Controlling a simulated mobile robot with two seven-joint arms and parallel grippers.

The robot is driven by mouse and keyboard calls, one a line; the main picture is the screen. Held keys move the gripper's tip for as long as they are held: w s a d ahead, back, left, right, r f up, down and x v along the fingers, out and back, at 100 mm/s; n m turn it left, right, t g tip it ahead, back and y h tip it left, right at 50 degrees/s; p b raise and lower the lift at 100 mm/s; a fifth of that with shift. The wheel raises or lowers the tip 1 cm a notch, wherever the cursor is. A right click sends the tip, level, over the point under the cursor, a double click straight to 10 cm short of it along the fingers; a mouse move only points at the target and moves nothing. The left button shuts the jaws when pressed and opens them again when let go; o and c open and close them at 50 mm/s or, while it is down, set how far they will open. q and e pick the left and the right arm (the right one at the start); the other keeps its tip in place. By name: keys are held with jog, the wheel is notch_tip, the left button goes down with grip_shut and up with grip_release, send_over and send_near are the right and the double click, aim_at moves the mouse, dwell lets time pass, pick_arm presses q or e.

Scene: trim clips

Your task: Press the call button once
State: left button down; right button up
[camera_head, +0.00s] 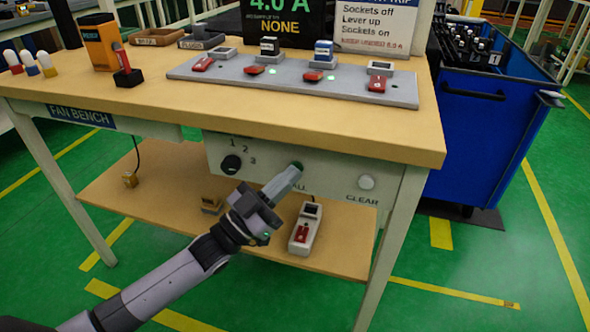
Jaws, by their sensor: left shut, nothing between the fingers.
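The call button (298,164) is a small dark green knob on the grey front panel (325,177) under the bench top. The label below it is partly covered by my gripper, with "ALL" showing. My left gripper (293,170) is shut and empty. Its fingertips point up at the button and overlap its lower edge in the picture. I cannot tell whether they touch it or whether it is pressed in. My right gripper is not in view.
A white CLEAR button (366,182) is right of the call button, and a black rotary knob (231,164) is left. The wooden bench top (300,115) overhangs the panel. A power strip (305,230) lies on the lower shelf (150,205). A blue cart (480,140) stands right.

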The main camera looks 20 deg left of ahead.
pick_arm(q)
jog(key=shift+s, duration=0.15)
jog(key=shift+s+p, duration=0.6)
jog(key=shift+s, duration=0.15)
jog(key=shift+s, duration=0.1)
jog(key=s+p, duration=0.3)
jog(key=s, duration=0.1)
jog(key=shift+s+a, duration=0.15)
jog(key=shift+s, duration=0.25)
dwell(0.4)
